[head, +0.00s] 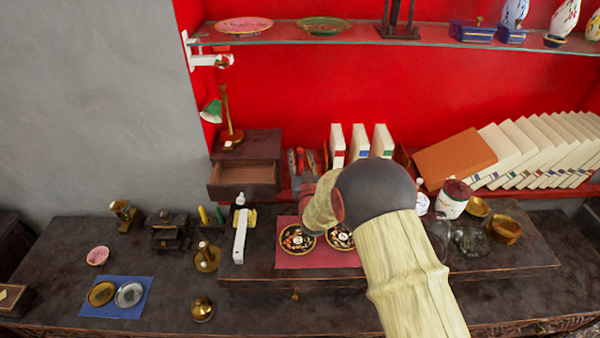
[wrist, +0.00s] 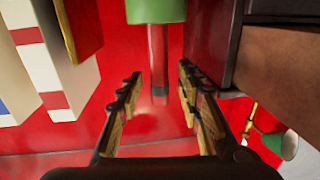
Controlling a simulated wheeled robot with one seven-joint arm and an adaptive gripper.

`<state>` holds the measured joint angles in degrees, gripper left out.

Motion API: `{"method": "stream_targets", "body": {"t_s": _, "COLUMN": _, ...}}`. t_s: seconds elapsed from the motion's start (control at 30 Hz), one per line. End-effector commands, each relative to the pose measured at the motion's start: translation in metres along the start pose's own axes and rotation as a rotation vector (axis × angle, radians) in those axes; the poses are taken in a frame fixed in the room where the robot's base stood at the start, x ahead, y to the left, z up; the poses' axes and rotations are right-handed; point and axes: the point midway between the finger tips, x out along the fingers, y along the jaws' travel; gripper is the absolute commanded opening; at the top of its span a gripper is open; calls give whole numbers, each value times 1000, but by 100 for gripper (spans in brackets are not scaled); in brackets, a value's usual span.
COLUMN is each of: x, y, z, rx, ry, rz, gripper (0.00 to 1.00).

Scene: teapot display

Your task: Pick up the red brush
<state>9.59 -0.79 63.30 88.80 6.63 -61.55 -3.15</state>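In the head view, slim upright items stand between the small drawer box and the white books. A red one (head: 292,161) is at their left; it may be the red brush, but bristles are too small to make out. In the wrist view, my gripper (wrist: 160,88) is open, with its two fingers apart and nothing held. A cylinder with a bright green band (wrist: 155,11) and a dark, reddish lower part (wrist: 159,62) shows beyond and between the fingertips. I cannot tell whether it is the brush. In the head view my arm hides most of my gripper.
The drawer box (head: 247,150), its drawer pulled out, stands close left of the items; white books (head: 360,143) stand right. In the wrist view these sides are swapped. A glass shelf (head: 400,34) is above. A red mat (head: 290,261) with dark plates lies in front.

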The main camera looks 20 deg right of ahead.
Motion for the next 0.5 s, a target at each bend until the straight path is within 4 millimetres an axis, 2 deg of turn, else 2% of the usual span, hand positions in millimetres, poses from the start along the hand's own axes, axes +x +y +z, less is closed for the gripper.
{"method": "stream_targets", "body": {"t_s": 0.13, "x": 13, "y": 0, "z": 2, "rx": 0, "ry": -2, "rz": 0, "gripper": 36}}
{"method": "stream_targets", "body": {"t_s": 0.37, "x": 14, "y": 0, "z": 0, "rx": 0, "ry": -1, "rz": 0, "gripper": 36}}
{"method": "stream_targets", "body": {"t_s": 0.5, "x": 14, "y": 0, "z": 0, "rx": 0, "ry": -1, "rz": 0, "gripper": 29}}
